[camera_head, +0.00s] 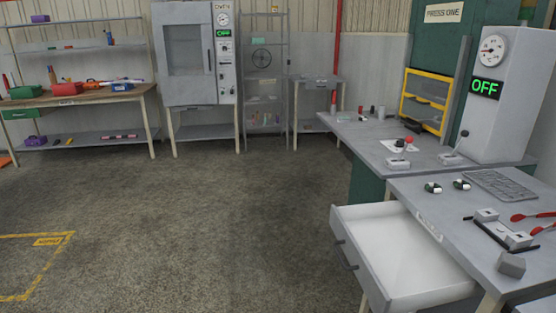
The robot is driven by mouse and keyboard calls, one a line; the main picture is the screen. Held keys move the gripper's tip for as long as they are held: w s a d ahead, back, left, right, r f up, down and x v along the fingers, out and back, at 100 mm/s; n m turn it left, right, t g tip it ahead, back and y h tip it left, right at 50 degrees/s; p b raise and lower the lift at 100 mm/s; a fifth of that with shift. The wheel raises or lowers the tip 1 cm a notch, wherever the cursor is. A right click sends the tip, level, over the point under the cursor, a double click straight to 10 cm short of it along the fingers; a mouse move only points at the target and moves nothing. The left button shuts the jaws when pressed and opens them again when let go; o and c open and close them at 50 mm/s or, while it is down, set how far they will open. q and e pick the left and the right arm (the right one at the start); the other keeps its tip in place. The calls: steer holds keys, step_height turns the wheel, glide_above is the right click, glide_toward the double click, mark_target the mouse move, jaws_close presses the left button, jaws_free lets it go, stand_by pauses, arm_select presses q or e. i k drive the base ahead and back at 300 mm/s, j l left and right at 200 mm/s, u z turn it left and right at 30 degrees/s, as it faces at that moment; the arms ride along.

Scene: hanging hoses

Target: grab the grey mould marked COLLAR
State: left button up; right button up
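No mould with a readable COLLAR mark shows. Several small grey blocks could be moulds: one grey block (397,163) and another (451,158) stand near the front edge of the pressure bench. On the nearer bench, two grey blocks sit on a dark-railed fixture (490,234), and a separate grey block (511,265) lies close to the bench's front. Any lettering on them is too small to read. Neither of my grippers is in view.
The nearer bench (455,213) has an open, empty white drawer (400,255) jutting left. Red-handled tools (530,216) and a grey grid tray (500,184) lie on it. A gauge cabinet reading OFF (500,120) stands behind. The floor (200,210) at centre-left is clear.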

mark_target(488, 218)
steer(key=z, duration=1.55)
steer(key=i+l+u, duration=0.25)
steer(key=u, duration=0.25)
steer(key=i+l+u, duration=0.45)
steer(key=k+j, duration=0.05)
